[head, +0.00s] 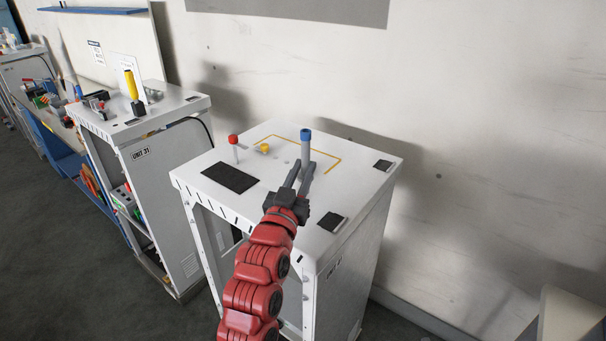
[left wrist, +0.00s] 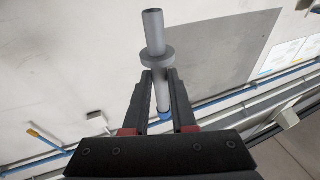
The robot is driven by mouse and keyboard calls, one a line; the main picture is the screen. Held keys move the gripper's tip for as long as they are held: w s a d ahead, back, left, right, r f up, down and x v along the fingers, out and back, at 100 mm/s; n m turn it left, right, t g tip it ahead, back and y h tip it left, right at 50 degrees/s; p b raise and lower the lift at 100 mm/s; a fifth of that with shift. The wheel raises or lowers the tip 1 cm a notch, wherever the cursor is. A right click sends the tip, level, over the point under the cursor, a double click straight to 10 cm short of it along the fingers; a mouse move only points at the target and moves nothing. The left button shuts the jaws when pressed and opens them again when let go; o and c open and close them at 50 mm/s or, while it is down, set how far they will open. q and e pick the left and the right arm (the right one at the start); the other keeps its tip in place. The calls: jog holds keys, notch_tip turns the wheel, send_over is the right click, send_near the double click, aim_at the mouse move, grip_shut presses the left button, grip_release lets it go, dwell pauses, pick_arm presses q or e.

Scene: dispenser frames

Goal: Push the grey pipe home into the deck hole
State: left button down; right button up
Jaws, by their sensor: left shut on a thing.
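The grey pipe (head: 306,153) with a blue end stands roughly upright over the white deck (head: 208,158) in the head view. My left gripper (head: 300,168) is shut on it. In the left wrist view the grey pipe (left wrist: 153,34) runs between the two fingers (left wrist: 160,80), with a wide collar just beyond their tips. Its blue part shows low between the fingers, and its other end shows clear against the wall. I cannot make out the deck hole, nor tell whether the pipe is in it. My right gripper is not in view.
A red knob (head: 233,139) on a thin stem and a low yellow piece (head: 262,148) stand left of the pipe, near a yellow outline. A black pad (head: 230,177) lies at the front left. Black squares lie at the right. The wall (head: 440,110) is close behind.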

pick_arm(q)
jog(key=shift+a+f+b, duration=0.1)
jog(key=shift+f+b, duration=0.1)
jog(key=shift+b, duration=0.2)
jog(key=shift+f+b, duration=1.9)
jog(key=shift+f, duration=0.9)
jog(key=shift+b, duration=0.45)
jog(key=shift+b, duration=0.65)
jog(key=shift+f+b, duration=1.5)
jog(key=shift+f, duration=0.7)
jog(key=c, duration=0.7)
grip_release()
jog(key=shift+o, duration=0.2)
